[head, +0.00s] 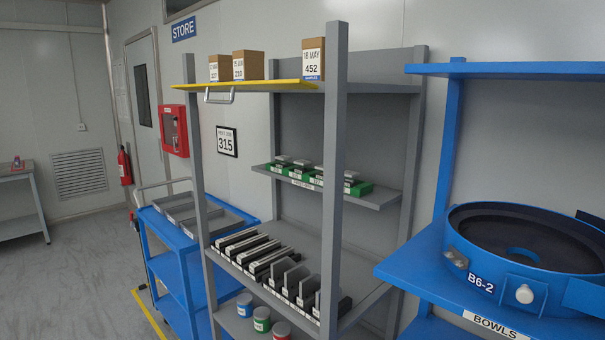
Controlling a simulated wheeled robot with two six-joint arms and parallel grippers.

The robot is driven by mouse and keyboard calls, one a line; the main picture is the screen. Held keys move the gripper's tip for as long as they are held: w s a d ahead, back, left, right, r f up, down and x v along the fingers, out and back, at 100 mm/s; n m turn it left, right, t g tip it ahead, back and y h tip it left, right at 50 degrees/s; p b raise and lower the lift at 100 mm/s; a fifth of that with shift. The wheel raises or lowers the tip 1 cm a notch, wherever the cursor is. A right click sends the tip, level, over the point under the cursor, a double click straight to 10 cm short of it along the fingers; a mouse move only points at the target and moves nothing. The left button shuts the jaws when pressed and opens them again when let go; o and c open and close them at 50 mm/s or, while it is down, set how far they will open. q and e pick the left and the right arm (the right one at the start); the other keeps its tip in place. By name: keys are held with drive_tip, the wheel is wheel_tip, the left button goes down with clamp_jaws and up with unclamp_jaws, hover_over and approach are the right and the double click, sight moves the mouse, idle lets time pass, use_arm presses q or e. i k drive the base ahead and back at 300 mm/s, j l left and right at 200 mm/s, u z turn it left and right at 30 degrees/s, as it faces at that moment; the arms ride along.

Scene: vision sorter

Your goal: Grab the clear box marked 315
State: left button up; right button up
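I see no clear box marked 315. The number 315 shows on a white framed sign (227,141) on the wall, left of the grey shelf rack. On the rack's top shelf stand brown cardboard boxes with white labels. The right one (313,59) reads 452 and 18 MAY. The middle one (248,65) and the left one (221,68) have labels too small to read surely. Neither of my grippers is in view.
The grey rack (335,180) holds green-based blocks, dark plates and small tins. A blue cart (180,238) with grey trays stands left of it. A blue shelf (440,265) with a large blue bowl (520,248) fills the right.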

sight(301, 166)
drive_tip(key=i+j, duration=0.15)
drive_tip(key=j, duration=0.2)
drive_tip(key=i+j, duration=0.2)
drive_tip(key=j, duration=0.2)
drive_tip(key=i+j, duration=0.15)
drive_tip(key=j, duration=0.2)
drive_tip(key=i+j+u, duration=0.1)
drive_tip(key=j, duration=0.3)
drive_tip(key=i, duration=0.1)
